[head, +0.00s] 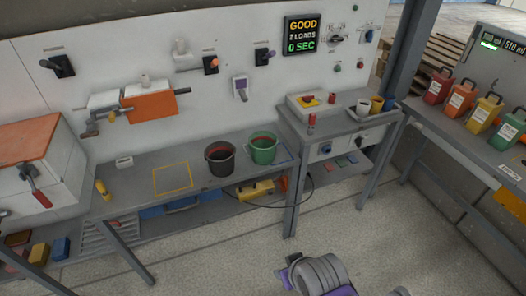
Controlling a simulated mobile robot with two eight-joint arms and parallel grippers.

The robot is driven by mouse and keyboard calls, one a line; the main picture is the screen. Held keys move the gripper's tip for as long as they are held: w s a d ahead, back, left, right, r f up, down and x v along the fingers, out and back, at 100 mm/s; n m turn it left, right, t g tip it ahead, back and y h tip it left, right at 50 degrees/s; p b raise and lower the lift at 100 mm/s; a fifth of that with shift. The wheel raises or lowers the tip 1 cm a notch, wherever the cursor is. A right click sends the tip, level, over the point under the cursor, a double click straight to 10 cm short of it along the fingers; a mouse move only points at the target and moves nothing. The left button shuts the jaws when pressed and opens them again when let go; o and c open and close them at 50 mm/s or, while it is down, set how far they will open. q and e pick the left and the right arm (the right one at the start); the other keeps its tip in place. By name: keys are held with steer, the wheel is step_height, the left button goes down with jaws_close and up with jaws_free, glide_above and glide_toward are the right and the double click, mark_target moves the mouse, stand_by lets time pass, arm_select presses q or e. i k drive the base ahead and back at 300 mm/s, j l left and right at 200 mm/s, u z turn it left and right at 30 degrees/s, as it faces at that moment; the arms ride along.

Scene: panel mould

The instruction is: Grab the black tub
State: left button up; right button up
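The black tub (220,160) stands upright on the grey workbench, near its right part. It is round and open at the top, with a dark reddish inside. A green tub (262,151) of similar shape stands close to its right. Grey ribbed and purple parts of my own arm show at the bottom edge, well in front of the bench and apart from the tub. I see no gripper fingers, and nothing touches the black tub.
A yellow outlined square (172,178) on the bench left of the tub is empty. A side cabinet (338,128) with cups stands to the right. A cable hangs below the bench front. The floor (225,245) in front is open.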

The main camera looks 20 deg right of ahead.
mark_target(219, 156)
steer(key=i+l+z, duration=0.25)
steer(key=i, duration=0.3)
steer(key=i+l+z, duration=0.1)
steer(key=i+z, duration=0.2)
steer(key=i, duration=0.3)
